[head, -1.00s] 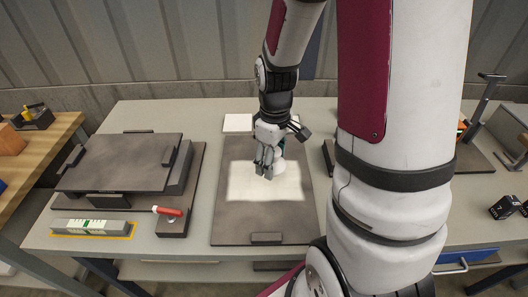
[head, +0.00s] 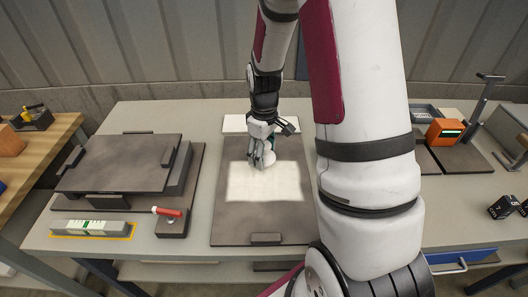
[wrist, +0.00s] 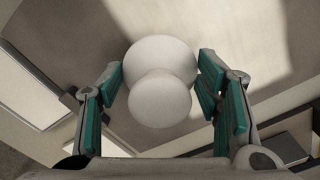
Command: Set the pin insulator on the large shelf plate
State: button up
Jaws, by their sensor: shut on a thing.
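The pin insulator (wrist: 162,80) is white and rounded, with two stacked round parts showing in the wrist view. My gripper (wrist: 160,88) is shut on it, with green-padded fingers on either side. In the head view my gripper (head: 262,161) and the white insulator (head: 269,157) are over the middle dark plate (head: 232,220); the height of the gap cannot be told. A large dark raised plate (head: 118,163), which looks like the large shelf plate, stands to the left. Its top is bare. The insulator's lower end is hidden.
A bright light patch (head: 280,185) lies on the middle plate. A grey level-like block (head: 92,228) and a red-handled tool (head: 167,211) are in front of the raised plate. An orange device (head: 444,131) stands at the right, beyond my arm.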

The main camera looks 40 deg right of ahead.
jog(key=shift+f, duration=0.15)
jog(key=o, duration=1.5)
